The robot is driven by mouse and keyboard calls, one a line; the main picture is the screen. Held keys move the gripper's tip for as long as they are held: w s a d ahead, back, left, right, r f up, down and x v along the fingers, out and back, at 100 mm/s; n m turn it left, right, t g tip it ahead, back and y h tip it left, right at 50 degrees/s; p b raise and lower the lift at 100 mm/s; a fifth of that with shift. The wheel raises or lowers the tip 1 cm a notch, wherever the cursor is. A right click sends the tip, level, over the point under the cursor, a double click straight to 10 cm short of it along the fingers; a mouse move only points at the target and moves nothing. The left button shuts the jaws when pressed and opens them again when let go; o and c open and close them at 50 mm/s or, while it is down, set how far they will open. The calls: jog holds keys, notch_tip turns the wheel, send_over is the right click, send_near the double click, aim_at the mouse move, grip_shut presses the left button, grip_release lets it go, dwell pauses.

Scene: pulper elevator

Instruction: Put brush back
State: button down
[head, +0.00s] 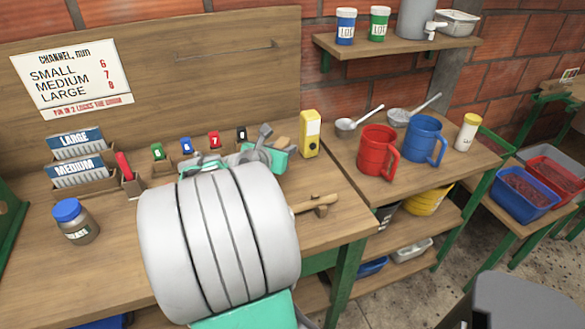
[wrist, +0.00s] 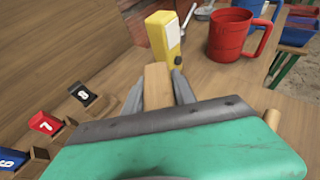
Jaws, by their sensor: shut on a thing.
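My gripper (wrist: 160,88) is shut on a pale wooden piece, the brush (wrist: 158,84), gripped between its two grey fingers. Only plain wood of the brush shows; I see no bristles. In the head view my gripper is partly hidden behind my white arm, and the brush (head: 283,143) shows as a small wooden end just left of the yellow box. The gripper is over the back of the workbench (head: 335,228), right of the numbered blocks. I cannot tell whether the brush touches the bench.
A yellow box (head: 310,134) stands close beyond the brush. Numbered blocks (head: 214,140) sit to the left. A wooden peg piece (head: 318,204) lies at the bench's right. Red (head: 378,150) and blue (head: 425,140) mugs stand on the right table. A blue-lidded jar (head: 76,222) stands left.

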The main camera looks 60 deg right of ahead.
send_over(293, 174)
jog(key=f, duration=0.5)
jog(key=shift+s, duration=0.2)
notch_tip(293, 174, down, 2)
jog(key=shift+w+f+b, duration=0.1)
jog(key=shift+f+b, duration=0.15)
jog(key=shift+b, duration=0.2)
jog(key=shift+r, duration=0.1)
jog(key=c, duration=1)
grip_release()
jog(key=shift+f, duration=0.2)
